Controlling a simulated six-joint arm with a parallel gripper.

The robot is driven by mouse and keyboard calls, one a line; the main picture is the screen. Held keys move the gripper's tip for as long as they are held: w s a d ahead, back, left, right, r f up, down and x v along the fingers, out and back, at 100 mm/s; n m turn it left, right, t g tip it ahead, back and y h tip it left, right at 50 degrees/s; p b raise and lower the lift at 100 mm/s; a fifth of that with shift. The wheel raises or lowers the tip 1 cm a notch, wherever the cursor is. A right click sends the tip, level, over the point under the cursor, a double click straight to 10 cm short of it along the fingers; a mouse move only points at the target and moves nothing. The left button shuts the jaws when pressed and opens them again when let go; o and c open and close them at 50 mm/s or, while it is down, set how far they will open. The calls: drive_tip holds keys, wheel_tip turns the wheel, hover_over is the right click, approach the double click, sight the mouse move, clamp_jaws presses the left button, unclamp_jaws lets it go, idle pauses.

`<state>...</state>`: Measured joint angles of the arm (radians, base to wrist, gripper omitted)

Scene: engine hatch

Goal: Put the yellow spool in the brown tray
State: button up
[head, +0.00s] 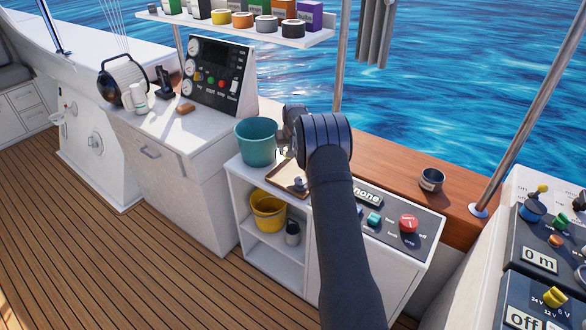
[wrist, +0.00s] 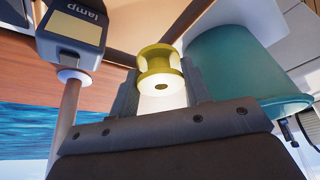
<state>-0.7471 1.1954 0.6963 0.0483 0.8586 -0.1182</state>
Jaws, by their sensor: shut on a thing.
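The yellow spool (wrist: 160,62) sits between the two fingers of my gripper (wrist: 160,84) in the wrist view, and the gripper is shut on it. In the head view my arm hides the spool and most of the gripper. The brown tray (head: 282,176) lies on the white counter in the head view, just left of my arm, which covers its right part. A small grey object (head: 299,184) shows at the tray. I cannot tell the exact height of the spool over the counter.
A teal bucket (head: 255,143) stands left of the tray and shows close to the right finger in the wrist view (wrist: 240,65). A panel with a red button (head: 408,223) lies right of my arm. A dark cup (head: 431,180) stands on the wooden ledge.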

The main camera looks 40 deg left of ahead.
sight(289, 168)
wheel_tip(289, 168, down, 7)
drive_tip(key=shift+f, duration=0.2)
drive_tip(key=shift+f, duration=0.1)
drive_tip(key=o, duration=0.7)
drive_tip(key=shift+f, duration=0.1)
drive_tip(key=v, duration=1.2)
drive_tip(key=shift+r, duration=0.2)
drive_tip(key=x, duration=1.2)
drive_tip(key=shift+f, duration=0.2)
drive_tip(key=shift+r, duration=0.15)
